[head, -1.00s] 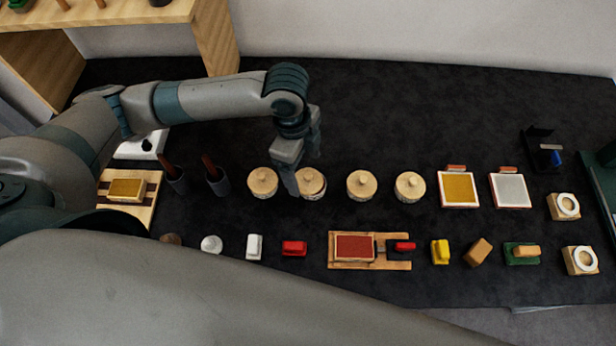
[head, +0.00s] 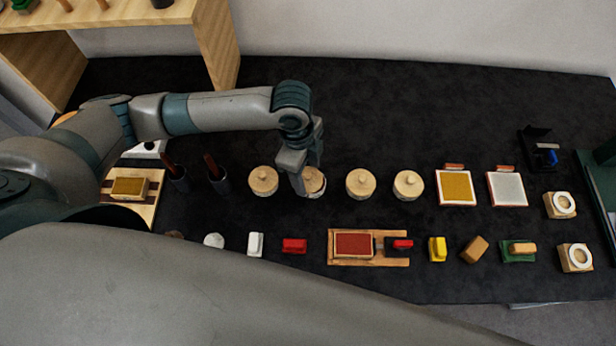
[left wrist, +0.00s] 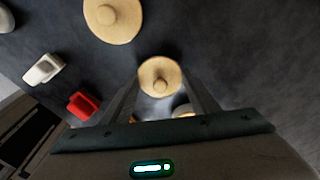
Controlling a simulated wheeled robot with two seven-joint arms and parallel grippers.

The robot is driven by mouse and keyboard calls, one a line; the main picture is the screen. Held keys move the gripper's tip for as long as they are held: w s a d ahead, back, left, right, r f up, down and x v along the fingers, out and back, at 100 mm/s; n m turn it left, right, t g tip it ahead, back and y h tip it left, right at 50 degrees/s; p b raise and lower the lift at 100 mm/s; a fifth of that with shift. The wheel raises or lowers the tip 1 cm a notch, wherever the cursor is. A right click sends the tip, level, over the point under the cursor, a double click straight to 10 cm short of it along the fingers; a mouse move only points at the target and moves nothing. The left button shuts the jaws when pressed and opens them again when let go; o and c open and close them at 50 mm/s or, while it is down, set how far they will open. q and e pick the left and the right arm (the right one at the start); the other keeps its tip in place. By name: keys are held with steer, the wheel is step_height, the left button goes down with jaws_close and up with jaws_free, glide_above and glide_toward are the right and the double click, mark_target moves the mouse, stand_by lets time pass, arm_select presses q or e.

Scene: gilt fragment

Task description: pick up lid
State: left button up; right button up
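Several round jars with pale wooden knobbed lids stand in a row. My left gripper (head: 309,188) is over the second jar from the left, and its lid (head: 315,180) is partly hidden behind the fingers. In the left wrist view, my left gripper (left wrist: 162,82) is open, with a finger on either side of a round knobbed lid (left wrist: 160,76). I cannot tell whether the fingers touch it. Another lid, on the leftmost jar (head: 263,180), is clear of the gripper. Two lidded jars, (head: 361,184) and (head: 408,185), stand to the right. My right gripper is out of view.
Two dark cups (head: 217,180) with brown handles stand left of the jars. In front lie a white block (head: 255,245), a red block (head: 294,246) and a wooden tray (head: 368,262) with a red pad.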

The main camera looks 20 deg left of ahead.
mark_target(311, 176)
arm_select(q)
steer(key=shift+r, duration=0.1)
steer(key=shift+c, duration=0.6)
steer(key=shift+r+b, duration=0.3)
steer(key=shift+r, duration=0.1)
steer(key=r, duration=0.1)
steer(key=r+b, duration=0.1)
steer(key=r, duration=0.1)
steer(key=shift+s+d+r, duration=0.1)
steer(key=shift+d+r, duration=0.05)
steer(key=shift+d, duration=0.15)
steer(key=s+d+r+b, duration=0.3)
steer(key=s+d+r, duration=0.2)
steer(key=d, duration=0.5)
steer(key=shift+r, duration=0.9)
steer(key=shift+a, duration=0.1)
